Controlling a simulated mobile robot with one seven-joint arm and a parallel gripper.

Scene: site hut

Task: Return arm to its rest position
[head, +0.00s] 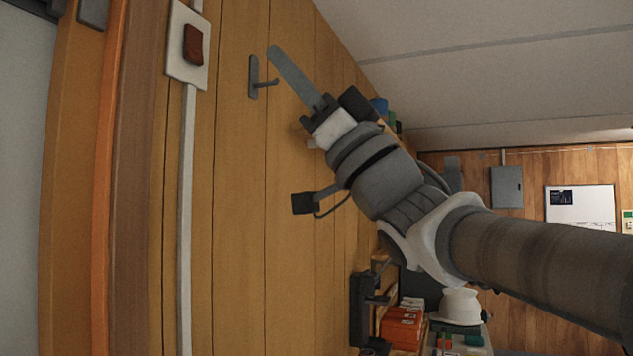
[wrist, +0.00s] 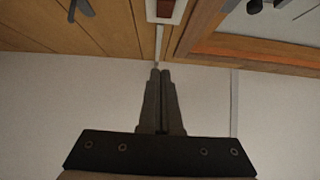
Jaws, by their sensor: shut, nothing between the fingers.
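My gripper (head: 276,55) is raised beside the wooden wall in the head view, with my arm reaching in from the right edge. Its fingers are together, with nothing between them. In the wrist view the closed fingers (wrist: 160,74) point at the wooden boards and the pale surface beyond. The fingertips appear close to a dark wall hook (head: 255,77) in the head view; whether they touch it I cannot tell. The hook also shows at the top left of the wrist view (wrist: 82,8).
A white switch plate (head: 177,68) with a red rocker (head: 193,45) is on the wall, with a pale conduit (head: 186,200). An orange box (head: 402,327) and a white helmet (head: 459,306) sit low in the head view. A grey cabinet (head: 507,187) and whiteboard (head: 580,207) hang on the far wall.

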